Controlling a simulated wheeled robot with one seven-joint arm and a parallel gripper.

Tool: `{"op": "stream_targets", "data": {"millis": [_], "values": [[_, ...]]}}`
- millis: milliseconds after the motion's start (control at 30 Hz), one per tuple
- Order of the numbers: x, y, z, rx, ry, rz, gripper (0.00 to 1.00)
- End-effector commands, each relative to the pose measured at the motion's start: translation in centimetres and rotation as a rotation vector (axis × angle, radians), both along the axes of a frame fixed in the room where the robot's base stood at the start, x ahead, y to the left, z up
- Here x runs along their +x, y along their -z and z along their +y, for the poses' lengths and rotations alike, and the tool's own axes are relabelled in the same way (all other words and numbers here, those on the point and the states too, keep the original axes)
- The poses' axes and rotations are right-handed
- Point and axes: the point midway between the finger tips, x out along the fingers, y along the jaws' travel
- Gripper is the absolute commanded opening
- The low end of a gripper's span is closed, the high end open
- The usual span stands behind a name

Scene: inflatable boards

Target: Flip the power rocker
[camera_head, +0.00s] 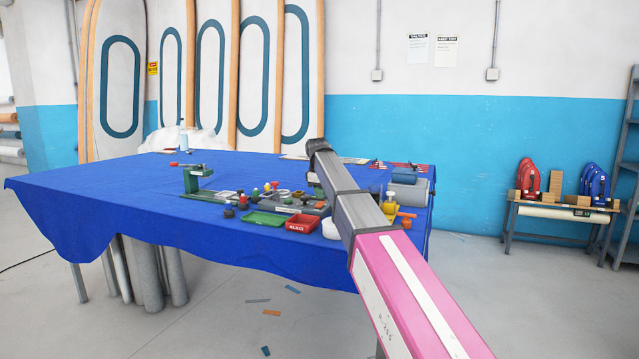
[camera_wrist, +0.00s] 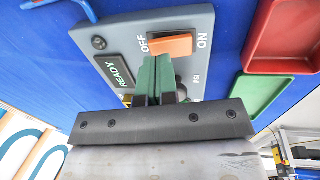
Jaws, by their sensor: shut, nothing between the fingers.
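The power rocker (camera_wrist: 172,45) is an orange switch in a grey panel (camera_wrist: 212,18), with OFF printed at its left and ON at its right in the wrist view. I cannot tell which way it is tilted. My gripper (camera_wrist: 158,62) has its green fingers shut together with nothing between them. The fingertips are close to the rocker's lower edge in the picture; whether they touch it is unclear. A READY display (camera_wrist: 115,72) is at the left of the panel, and a dark round part behind the fingers is partly hidden. In the head view my arm hides the gripper.
A red tray (camera_wrist: 290,35) and a green tray (camera_wrist: 250,108) lie beside the panel on the blue cloth. In the head view, the blue-covered table (camera_head: 110,190) holds several small parts, a green clamp stand (camera_head: 192,180) and a grey-blue box (camera_head: 404,176). Its left part is mostly clear.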

Motion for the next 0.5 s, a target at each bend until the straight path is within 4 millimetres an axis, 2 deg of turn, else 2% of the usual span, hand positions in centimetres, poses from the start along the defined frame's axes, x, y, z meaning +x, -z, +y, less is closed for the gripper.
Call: {"op": "stream_targets", "data": {"millis": [200, 500], "values": [[0.2, 1.5, -0.1, 0.000, 0.000, 0.000, 0.00], [0.3, 1.7, -0.1, 0.000, 0.000, 0.000, 0.00]]}}
